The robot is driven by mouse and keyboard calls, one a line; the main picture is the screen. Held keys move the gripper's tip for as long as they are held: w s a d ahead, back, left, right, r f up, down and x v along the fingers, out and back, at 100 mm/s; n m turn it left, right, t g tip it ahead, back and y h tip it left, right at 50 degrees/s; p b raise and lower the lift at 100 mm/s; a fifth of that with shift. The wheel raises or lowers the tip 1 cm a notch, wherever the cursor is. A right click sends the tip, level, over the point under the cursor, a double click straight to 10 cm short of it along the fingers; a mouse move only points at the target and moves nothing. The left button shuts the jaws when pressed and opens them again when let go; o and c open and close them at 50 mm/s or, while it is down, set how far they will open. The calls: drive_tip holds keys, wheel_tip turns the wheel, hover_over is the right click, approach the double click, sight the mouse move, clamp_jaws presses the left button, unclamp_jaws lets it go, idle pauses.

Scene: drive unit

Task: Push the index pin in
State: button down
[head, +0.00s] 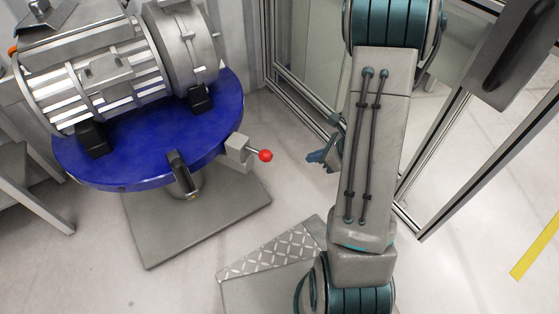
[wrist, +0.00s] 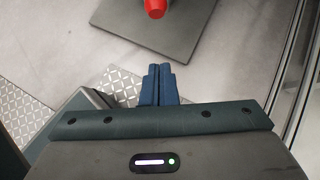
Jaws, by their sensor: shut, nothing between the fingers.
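The index pin has a red ball knob (head: 265,155) on a short metal rod. The rod sticks out to the right from a grey block (head: 237,152) at the edge of the blue round table (head: 130,178). The red knob also shows at the top edge of the wrist view (wrist: 155,8), partly cut off. My gripper (wrist: 159,70) is shut and empty, its two blue fingers side by side. In the head view my gripper (head: 312,157) is partly hidden behind my arm, to the right of the knob and apart from it.
A grey motor-like drive unit (head: 100,70) lies on the blue table. The table stands on a grey base plate (head: 200,215). A glazed metal-framed enclosure (head: 300,95) stands behind and to the right. Open floor (head: 300,190) lies between knob and arm.

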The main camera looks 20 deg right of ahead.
sight(269, 153)
drive_tip(key=a+r+b+x, duration=0.1)
drive_tip(key=x, duration=0.5)
drive_tip(key=w+r+b+x, duration=0.1)
drive_tip(key=x, duration=0.6)
drive_tip(key=shift+w+a+b, duration=0.2)
drive_tip(key=shift+a+b, duration=0.1)
drive_tip(key=shift+b, duration=0.1)
drive_tip(key=shift+r, duration=0.15)
drive_tip(key=shift+w+a+b, duration=0.45)
drive_tip(key=shift+w+a, duration=0.55)
drive_tip(key=shift+a, duration=0.1)
drive_tip(key=shift+w+a+r, duration=0.1)
drive_tip(key=shift+w+a, duration=0.1)
drive_tip(key=shift+a, duration=0.05)
